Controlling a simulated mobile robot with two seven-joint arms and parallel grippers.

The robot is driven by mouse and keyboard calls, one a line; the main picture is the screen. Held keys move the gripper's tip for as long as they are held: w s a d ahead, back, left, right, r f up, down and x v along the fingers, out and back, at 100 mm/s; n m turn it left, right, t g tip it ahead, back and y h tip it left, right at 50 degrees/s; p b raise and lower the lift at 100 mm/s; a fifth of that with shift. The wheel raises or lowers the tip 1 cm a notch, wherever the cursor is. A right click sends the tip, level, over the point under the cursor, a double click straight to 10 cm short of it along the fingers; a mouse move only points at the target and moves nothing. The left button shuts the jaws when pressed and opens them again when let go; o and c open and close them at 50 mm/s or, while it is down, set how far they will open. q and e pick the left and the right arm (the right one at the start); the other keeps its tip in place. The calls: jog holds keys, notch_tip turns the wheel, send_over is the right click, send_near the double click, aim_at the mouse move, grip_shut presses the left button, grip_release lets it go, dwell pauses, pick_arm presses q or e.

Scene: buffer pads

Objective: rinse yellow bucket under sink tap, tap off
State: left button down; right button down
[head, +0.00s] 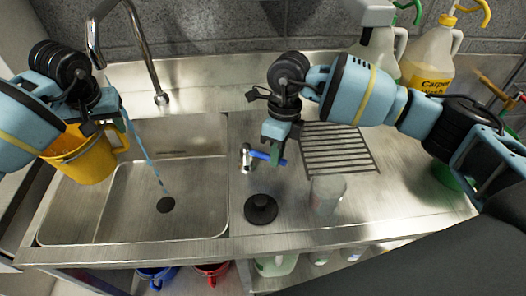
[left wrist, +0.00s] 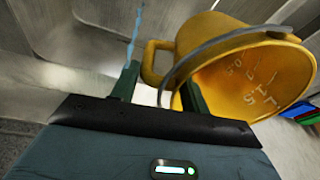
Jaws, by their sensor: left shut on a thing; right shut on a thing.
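The yellow bucket (head: 88,163) hangs tilted over the left side of the sink basin (head: 120,212). My left gripper (head: 100,122) is shut on it near its handle. The left wrist view shows the bucket (left wrist: 205,40) tipped, with marks on its inner surface. The metal tap (head: 140,45) arches over the basin. A thin blue water stream (head: 145,155) falls beside the bucket, to its right, toward the drain (head: 166,204). My right gripper (head: 275,150) is shut on the blue tap lever (head: 262,155), right of the basin.
A black plunger-like disc (head: 261,209) and a clear cup (head: 327,193) stand on the steel counter. A ribbed drainer (head: 340,148) lies behind them. Spray bottles and a labelled jug (head: 430,70) stand at the back right. Blue and red buckets (head: 212,270) are below the counter.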

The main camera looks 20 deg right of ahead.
jog(key=shift+r, duration=0.1)
jog(key=c, duration=1.4)
grip_release()
